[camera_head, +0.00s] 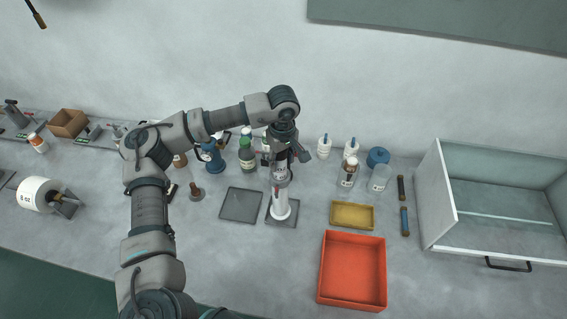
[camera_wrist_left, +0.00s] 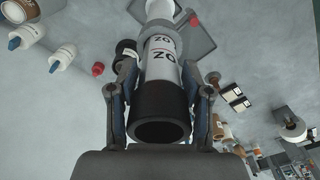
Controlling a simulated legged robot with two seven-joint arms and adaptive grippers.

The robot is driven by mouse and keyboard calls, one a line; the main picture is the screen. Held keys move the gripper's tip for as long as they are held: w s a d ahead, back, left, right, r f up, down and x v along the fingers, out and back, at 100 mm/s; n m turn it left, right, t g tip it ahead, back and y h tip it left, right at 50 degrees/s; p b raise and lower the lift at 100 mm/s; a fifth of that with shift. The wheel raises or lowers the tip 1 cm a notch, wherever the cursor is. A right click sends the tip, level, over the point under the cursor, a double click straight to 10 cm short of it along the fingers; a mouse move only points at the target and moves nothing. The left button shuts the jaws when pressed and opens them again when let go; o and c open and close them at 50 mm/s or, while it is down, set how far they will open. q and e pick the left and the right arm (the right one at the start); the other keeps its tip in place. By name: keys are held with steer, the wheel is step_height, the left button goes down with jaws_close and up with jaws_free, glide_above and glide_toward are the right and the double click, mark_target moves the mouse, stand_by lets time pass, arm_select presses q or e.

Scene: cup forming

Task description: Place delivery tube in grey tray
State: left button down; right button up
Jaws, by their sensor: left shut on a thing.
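The delivery tube (camera_head: 280,203) is a white cylinder, upright over the right-hand of two small dark grey trays (camera_head: 293,218). I cannot tell whether its lower end touches that tray. The other grey tray (camera_head: 241,206) is empty, just to the left. My left gripper (camera_head: 281,172) points down and is shut on the upper part of the tube. In the left wrist view the gripper's fingers (camera_wrist_left: 161,88) lie on both sides of the tube (camera_wrist_left: 160,62), which has a black end collar and dark lettering. A grey tray (camera_wrist_left: 203,42) shows beyond it. My right gripper is not in view.
An orange bin (camera_head: 351,270) and a yellow tray (camera_head: 352,215) lie to the right. Bottles (camera_head: 247,155) and jars crowd behind the gripper. A glass-sided box (camera_head: 500,200) stands far right. The counter in front of the grey trays is clear.

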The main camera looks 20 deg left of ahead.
mark_target(284, 166)
arm_select(q)
steer(key=shift+w+d, duration=0.3)
steer(key=shift+w, duration=0.05)
steer(key=shift+a+f+p, duration=0.15)
steer(key=shift+f+p, duration=0.25)
steer(key=shift+f, duration=0.45)
steer(key=shift+a+f+p, duration=0.1)
steer(key=shift+f+p, duration=0.3)
steer(key=shift+f, duration=0.6)
steer(key=shift+c, duration=2.4)
jaws_free()
steer(key=shift+d, duration=0.15)
step_height(284, 166, up, 12)
steer(key=shift+s+d+r+b, duration=0.1)
steer(key=shift+s+d+b, duration=0.05)
steer(key=shift+b, duration=0.8)
